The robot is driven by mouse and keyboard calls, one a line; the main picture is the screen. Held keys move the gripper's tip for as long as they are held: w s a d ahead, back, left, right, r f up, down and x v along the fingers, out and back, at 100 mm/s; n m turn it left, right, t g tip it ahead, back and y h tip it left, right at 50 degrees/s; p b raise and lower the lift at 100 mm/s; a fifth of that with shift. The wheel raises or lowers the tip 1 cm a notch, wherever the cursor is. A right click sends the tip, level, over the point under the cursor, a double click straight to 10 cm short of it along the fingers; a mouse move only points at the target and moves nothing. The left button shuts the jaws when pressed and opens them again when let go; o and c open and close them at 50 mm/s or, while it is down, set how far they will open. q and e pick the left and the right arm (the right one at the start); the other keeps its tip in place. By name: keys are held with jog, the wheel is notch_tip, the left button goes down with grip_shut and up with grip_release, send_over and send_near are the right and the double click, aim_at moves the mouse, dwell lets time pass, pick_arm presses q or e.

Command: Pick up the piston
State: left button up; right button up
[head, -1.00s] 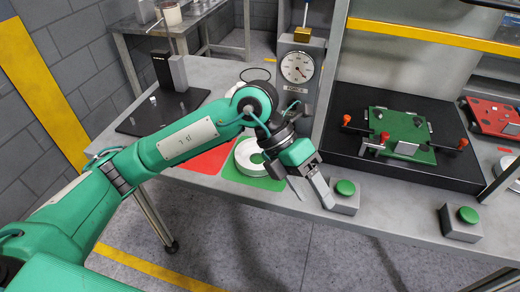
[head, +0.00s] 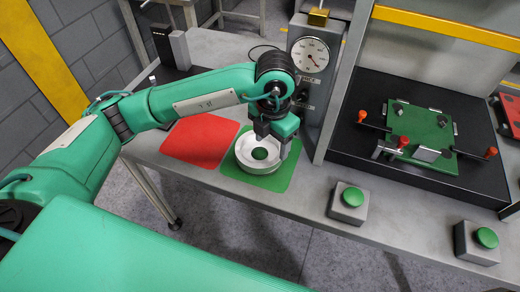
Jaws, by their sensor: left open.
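The piston (head: 246,165), a white round ring-shaped part, lies flat on the green mat (head: 286,180) on the grey table. A green centre shows through its opening. My left gripper (head: 271,146) is directly over the far right part of the piston, pointing down, with its fingers apart. The fingers overlap the ring's far rim in the head view, and I cannot tell whether they touch it. The gripper hides part of that rim. My right gripper is not in view.
A red mat (head: 200,140) lies left of the green mat. A force gauge (head: 311,56) stands behind the gripper. Two green push buttons (head: 349,200) (head: 482,240) sit along the front edge. A black tray with a green plate fixture (head: 420,130) is at the right.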

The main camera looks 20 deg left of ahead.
aim_at(272, 157)
pick_arm(q)
jog(key=shift+s+f, duration=0.2)
jog(key=shift+f, duration=0.3)
jog(key=f, duration=0.1)
jog(key=f+p, duration=0.1)
jog(key=f, duration=0.1)
jog(key=shift+s+d+f, duration=0.2)
jog(key=shift+f, duration=0.55)
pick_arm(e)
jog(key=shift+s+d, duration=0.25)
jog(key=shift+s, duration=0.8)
pick_arm(q)
grip_shut()
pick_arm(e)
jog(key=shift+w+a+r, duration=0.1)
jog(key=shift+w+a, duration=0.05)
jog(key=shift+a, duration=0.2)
